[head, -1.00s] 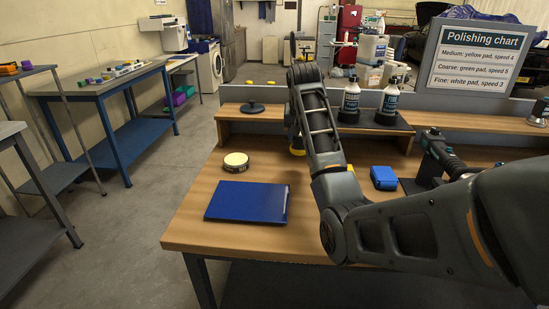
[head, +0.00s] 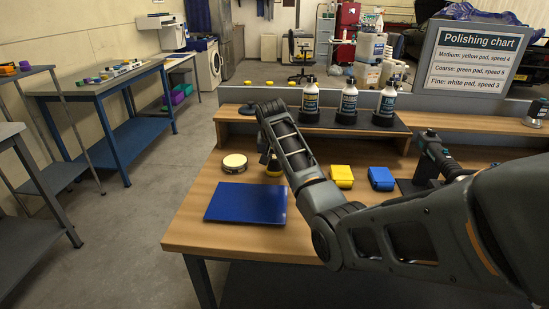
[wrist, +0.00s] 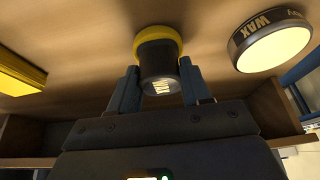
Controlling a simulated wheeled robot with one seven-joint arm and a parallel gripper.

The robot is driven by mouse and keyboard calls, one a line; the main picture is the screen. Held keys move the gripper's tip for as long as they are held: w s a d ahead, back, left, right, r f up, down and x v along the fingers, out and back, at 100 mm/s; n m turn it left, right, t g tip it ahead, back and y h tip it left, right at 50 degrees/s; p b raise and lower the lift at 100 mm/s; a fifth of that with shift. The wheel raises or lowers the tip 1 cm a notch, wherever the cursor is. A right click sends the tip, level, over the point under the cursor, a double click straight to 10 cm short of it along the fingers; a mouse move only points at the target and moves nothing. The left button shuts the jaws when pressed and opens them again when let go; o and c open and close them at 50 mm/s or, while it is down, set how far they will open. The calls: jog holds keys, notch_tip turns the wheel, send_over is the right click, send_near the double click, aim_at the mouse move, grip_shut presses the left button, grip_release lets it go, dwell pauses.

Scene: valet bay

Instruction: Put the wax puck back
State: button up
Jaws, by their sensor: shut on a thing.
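The wax puck (head: 234,163), a round tin with a cream top and dark side, lies on the bench behind a blue flat panel (head: 246,203). Its "WAX" lettering shows in the wrist view (wrist: 272,43). My gripper (wrist: 158,84) is shut on a black knob with a yellow base (wrist: 158,50), not on the puck. In the head view this yellow-based knob (head: 274,170) is low over the bench, just right of the puck and apart from it. Whether its base touches the wood is unclear. My arm partly hides it.
A yellow case (head: 341,177) and a blue case (head: 381,179) stand right of my arm, with a power tool (head: 437,152) beyond. Several bottles, one of them here (head: 348,100), stand on the raised shelf behind. A dark round stand (head: 248,109) is at the shelf's left.

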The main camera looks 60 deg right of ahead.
jog(key=o, duration=1)
jog(key=shift+f, duration=0.1)
jog(key=v, duration=1.2)
jog(key=shift+d+b, duration=0.1)
jog(key=shift+b, duration=0.25)
